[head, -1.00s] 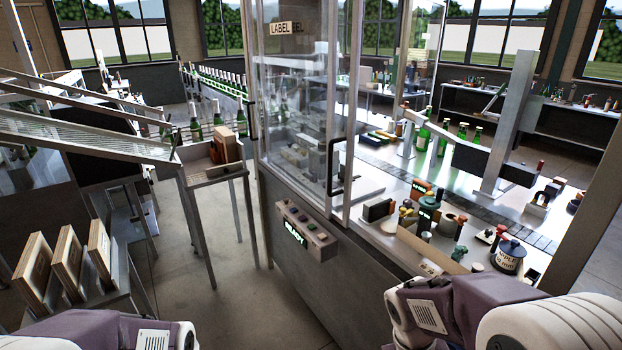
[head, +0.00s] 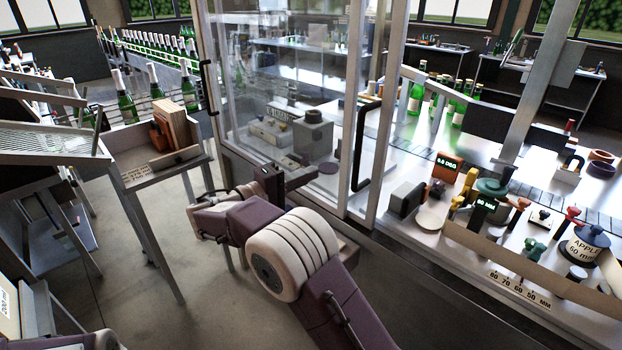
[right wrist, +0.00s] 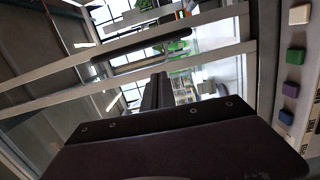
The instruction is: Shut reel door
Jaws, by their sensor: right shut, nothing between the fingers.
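The glass-fronted cabinet has a clear panel (head: 285,75) in a metal frame. A black handle (head: 208,88) is on its left edge, and another black handle (head: 365,145) is on the upright to the right. I cannot tell from the frames how far the door stands open. My right gripper (head: 303,180) is in front of the lower glass, between the two handles, holding nothing. In the right wrist view its closed fingers (right wrist: 157,92) point toward the glass, and a black handle (right wrist: 140,46) shows beyond them, apart from the fingers. My left gripper is out of view.
A side table (head: 150,165) with a wooden box stands left of the cabinet. Coloured buttons (right wrist: 294,56) show at the right of the wrist view. The bench right of the cabinet holds tools, a black-topped pot (head: 585,245) and green bottles (head: 418,92). Open floor lies between table and cabinet.

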